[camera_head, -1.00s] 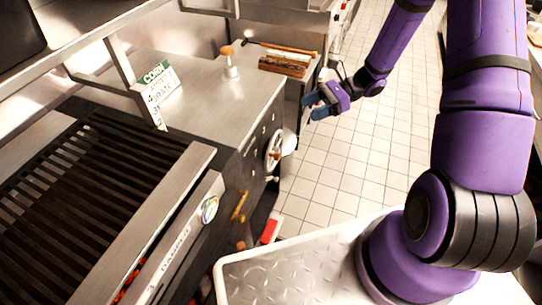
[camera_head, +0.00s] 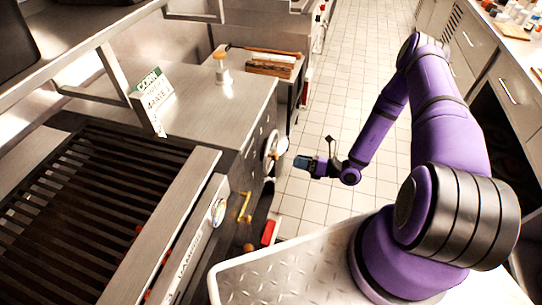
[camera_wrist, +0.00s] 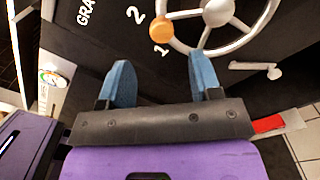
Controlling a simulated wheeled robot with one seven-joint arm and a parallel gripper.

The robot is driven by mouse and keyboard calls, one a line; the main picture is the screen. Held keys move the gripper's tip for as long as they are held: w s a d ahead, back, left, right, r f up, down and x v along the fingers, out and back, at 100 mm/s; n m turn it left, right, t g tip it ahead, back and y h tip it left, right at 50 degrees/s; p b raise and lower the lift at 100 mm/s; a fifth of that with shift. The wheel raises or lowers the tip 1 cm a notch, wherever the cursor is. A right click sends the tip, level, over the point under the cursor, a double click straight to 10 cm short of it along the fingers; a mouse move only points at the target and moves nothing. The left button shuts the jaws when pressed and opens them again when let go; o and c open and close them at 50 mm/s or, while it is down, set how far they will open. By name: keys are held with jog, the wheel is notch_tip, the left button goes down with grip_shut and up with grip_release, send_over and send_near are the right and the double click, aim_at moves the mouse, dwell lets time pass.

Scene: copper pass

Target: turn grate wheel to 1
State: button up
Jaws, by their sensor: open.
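The grate wheel (camera_head: 270,146) is a pale spoked handwheel on the dark front panel of the counter beside the grill. In the wrist view the wheel (camera_wrist: 217,12) shows its hub, spokes and lower rim; its top is cut off. An orange knob (camera_wrist: 161,30) sits on the rim, between the painted 2 (camera_wrist: 133,14) and 1 (camera_wrist: 163,50). My gripper (camera_head: 299,162) is just in front of the wheel, to its right. In the wrist view my gripper (camera_wrist: 160,68) has its blue fingers spread and empty, with the knob beyond the gap. I see no clear contact.
A small pale crank handle (camera_wrist: 254,69) sits below the wheel. A yellow handle (camera_head: 244,207) and a red object (camera_head: 268,233) are lower on the grill side. The grill (camera_head: 75,190) fills the left. The tiled aisle (camera_head: 320,110) is clear.

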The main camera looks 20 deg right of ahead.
aim_at(272, 155)
jog(key=x, duration=1)
jog(key=shift+w+a+f, duration=0.1)
jog(key=shift+w+a, duration=0.05)
jog(key=shift+a, duration=0.15)
grip_shut()
